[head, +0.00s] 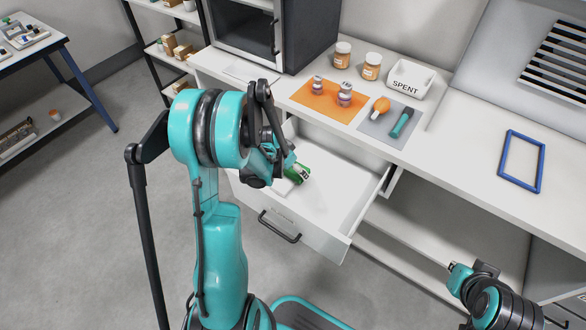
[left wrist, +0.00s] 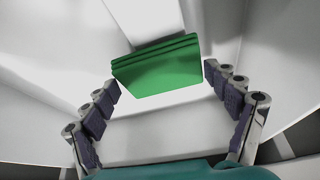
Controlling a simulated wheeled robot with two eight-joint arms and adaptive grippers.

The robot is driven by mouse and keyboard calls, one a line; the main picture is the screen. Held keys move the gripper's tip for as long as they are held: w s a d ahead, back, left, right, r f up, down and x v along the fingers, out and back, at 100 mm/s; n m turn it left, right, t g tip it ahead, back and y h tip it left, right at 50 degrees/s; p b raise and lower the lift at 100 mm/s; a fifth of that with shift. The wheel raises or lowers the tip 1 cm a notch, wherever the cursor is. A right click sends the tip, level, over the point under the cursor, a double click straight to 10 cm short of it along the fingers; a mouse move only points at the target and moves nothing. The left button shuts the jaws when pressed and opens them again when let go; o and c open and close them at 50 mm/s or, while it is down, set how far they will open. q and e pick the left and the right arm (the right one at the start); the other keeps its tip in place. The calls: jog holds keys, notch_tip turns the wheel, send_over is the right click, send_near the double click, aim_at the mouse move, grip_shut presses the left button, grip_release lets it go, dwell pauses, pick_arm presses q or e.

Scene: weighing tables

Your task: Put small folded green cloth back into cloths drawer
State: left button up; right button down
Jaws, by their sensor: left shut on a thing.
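The small folded green cloth (head: 303,174) is at my left gripper (head: 294,172), over the open white drawer (head: 338,192). In the left wrist view the cloth (left wrist: 158,70) lies between the fingertips of the left gripper (left wrist: 160,84), which is shut on it. White drawer surfaces surround it there. I cannot tell whether the cloth touches the drawer floor. My left arm hides part of the drawer's left side. My right gripper (head: 462,270) is low at the right, away from the drawer; its jaw state is unclear.
The white worktop (head: 430,165) above the drawer holds an orange mat (head: 302,97) with bottles, a grey mat (head: 375,130) with tools, a SPENT tray (head: 408,80) and a blue frame (head: 521,161). A dark-fronted cabinet (head: 270,30) stands at the back.

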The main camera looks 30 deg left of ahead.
pick_arm(q)
jog(key=shift+f, duration=0.5)
jog(key=o, duration=0.8)
jog(key=shift+o, duration=0.2)
jog(key=shift+r, duration=0.3)
jog(key=p+v, duration=0.5)
jog(key=v, duration=0.7)
jog(key=s+d+r+n+t+y, duration=0.1)
jog(key=s+d+r+n+t, duration=0.1)
jog(key=s+d+r, duration=1.1)
jog(key=d, duration=0.3)
jog(key=shift+d+r+t, duration=0.25)
jog(key=shift+t, duration=0.05)
